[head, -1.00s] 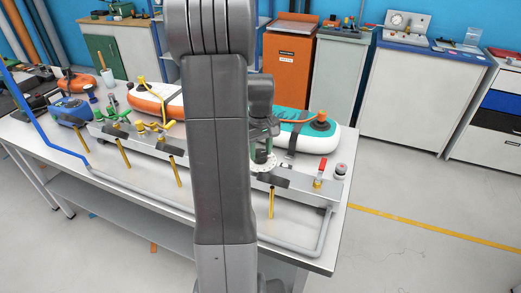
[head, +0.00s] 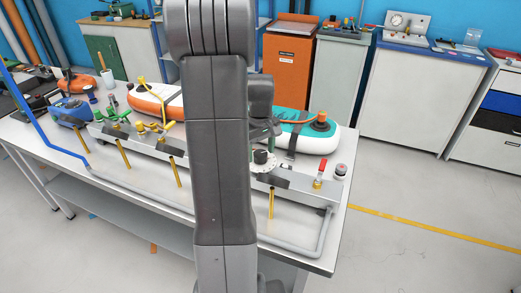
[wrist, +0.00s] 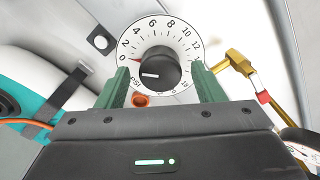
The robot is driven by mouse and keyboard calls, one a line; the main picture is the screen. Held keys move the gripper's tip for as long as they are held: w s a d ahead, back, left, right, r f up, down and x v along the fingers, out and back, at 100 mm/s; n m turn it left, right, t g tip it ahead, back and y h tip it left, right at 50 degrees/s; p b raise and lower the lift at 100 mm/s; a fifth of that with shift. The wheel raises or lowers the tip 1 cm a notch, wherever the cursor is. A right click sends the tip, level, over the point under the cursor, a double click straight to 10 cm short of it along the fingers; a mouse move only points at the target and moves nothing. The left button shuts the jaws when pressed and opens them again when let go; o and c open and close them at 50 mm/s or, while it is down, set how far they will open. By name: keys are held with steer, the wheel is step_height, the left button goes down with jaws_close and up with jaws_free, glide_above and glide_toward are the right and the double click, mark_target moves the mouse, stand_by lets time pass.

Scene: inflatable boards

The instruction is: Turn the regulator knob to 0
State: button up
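A small red mark lies beside the 0. My gripper (wrist: 161,78) has its two green fingers apart, one on each side of the knob's lower part in the wrist view, with visible gaps to the knob. In the head view the knob (head: 261,156) shows as a dark cap below my gripper, on the manifold at the table's front right.
The manifold (head: 305,190) carries a red-handled valve (head: 322,168) and yellow fittings. A white and teal inflatable board (head: 318,143) lies behind it, under a dark strap. A grey pipe (head: 290,250) runs along the table's front edge. My arm hides the table's middle.

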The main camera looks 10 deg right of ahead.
mark_target(261, 153)
steer(key=shift+r, duration=0.1)
step_height(261, 153, up, 14)
steer(key=shift+f+b, duration=0.2)
steer(key=shift+b, duration=0.1)
steer(key=shift+f, duration=0.15)
step_height(261, 153, down, 14)
steer(key=shift+r+p, duration=0.15)
steer(key=shift+p, duration=0.15)
stand_by(0.4)
